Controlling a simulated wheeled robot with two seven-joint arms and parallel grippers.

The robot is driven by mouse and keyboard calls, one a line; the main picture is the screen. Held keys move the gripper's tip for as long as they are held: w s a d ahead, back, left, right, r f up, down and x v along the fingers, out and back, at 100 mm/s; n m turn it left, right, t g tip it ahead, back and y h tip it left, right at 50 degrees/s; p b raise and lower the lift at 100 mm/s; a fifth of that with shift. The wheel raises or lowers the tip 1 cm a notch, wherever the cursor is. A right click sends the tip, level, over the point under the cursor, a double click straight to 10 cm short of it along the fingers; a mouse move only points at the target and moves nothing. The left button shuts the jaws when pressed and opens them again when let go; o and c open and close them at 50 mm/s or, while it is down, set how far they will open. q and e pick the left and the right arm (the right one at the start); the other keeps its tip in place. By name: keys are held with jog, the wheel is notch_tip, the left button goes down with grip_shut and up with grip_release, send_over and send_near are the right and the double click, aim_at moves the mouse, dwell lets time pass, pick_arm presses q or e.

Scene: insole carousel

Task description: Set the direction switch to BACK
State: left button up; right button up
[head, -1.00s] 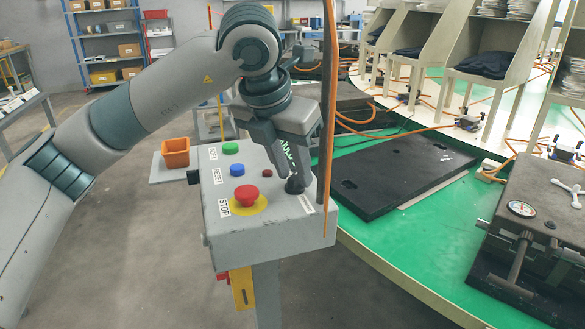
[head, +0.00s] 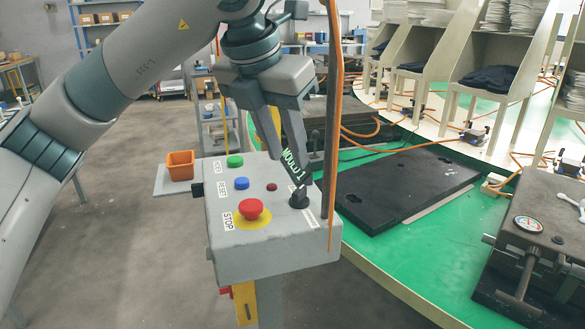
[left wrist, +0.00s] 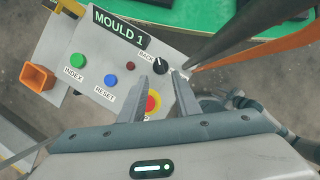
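The direction switch (head: 299,201) is a black knob on the right side of the grey control box (head: 270,262). In the left wrist view the knob (left wrist: 159,66) shows just beyond my fingertips, beside the printed word BACK (left wrist: 146,56). It bears a small white mark; I cannot tell surely which way it points. My left gripper (head: 288,160) is above the knob, pointing down, its fingers apart with nothing between them. In the left wrist view the fingertips (left wrist: 169,70) partly cover the knob's surroundings. My right gripper is out of view.
The box also carries a red stop button (head: 251,209), a blue RESET button (head: 241,183), a green INDEX button (head: 235,161) and a MOULD 1 sign (left wrist: 120,27). A dark post with an orange cable (head: 338,120) rises close to the knob. An orange bin (head: 180,165) stands behind left.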

pick_arm(q)
jog(key=v, duration=0.8)
jog(key=shift+s+r, duration=0.15)
jog(key=shift+r, duration=0.2)
jog(key=shift+a, duration=0.15)
